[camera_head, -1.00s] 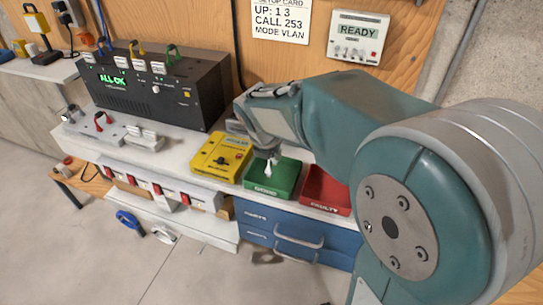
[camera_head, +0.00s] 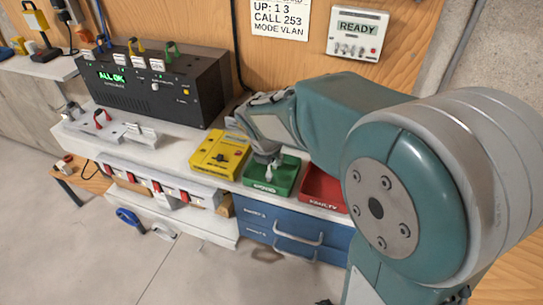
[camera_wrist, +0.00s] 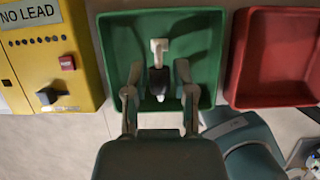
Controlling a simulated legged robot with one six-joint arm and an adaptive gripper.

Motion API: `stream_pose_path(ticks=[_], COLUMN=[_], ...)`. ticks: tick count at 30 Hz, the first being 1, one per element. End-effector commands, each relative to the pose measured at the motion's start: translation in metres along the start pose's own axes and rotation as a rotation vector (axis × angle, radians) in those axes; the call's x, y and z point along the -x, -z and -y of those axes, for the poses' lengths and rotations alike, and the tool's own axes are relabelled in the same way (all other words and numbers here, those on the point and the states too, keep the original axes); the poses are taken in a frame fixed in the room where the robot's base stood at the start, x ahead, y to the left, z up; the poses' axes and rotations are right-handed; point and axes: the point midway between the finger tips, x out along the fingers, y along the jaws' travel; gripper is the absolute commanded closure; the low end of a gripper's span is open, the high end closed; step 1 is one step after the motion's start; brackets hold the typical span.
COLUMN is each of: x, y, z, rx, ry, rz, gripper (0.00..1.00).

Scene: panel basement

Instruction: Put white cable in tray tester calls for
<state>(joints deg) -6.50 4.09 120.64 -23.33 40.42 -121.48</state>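The white cable end (camera_wrist: 158,47), with a dark part below it, shows over the floor of the green tray (camera_wrist: 205,95) in the wrist view. In the head view a small white piece (camera_head: 269,173) shows at the green tray, labelled GOOD. My gripper (camera_wrist: 158,68) is over this tray, its fingers apart on either side of the cable with gaps visible. I cannot tell whether the cable rests on the tray floor. The red tray (camera_head: 323,187), labelled FAULTY, is empty where visible. The yellow tester (camera_head: 220,154) reads NO LEAD in the wrist view.
A black unit (camera_head: 160,88) showing ALL OK, with several coloured cable loops on top, stands at the left of the bench. A blue drawer cabinet (camera_head: 290,228) is below the trays.

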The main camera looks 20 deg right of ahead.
Motion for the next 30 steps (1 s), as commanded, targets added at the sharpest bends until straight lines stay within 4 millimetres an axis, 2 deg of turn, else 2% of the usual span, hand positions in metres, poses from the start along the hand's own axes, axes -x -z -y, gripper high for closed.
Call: stream_pose_path(ticks=[10,14,17,30], x=[0.0,0.006,0.022,0.11], y=[0.0,-0.003,-0.006,-0.005], z=[0.0,0.0,-0.001,0.0], rx=[-0.001,-0.002,-0.001,0.0], ry=[0.0,-0.002,-0.005,-0.003], rz=[0.0,0.002,0.004,0.002], gripper=[0.43,0.43,0.43,0.43])
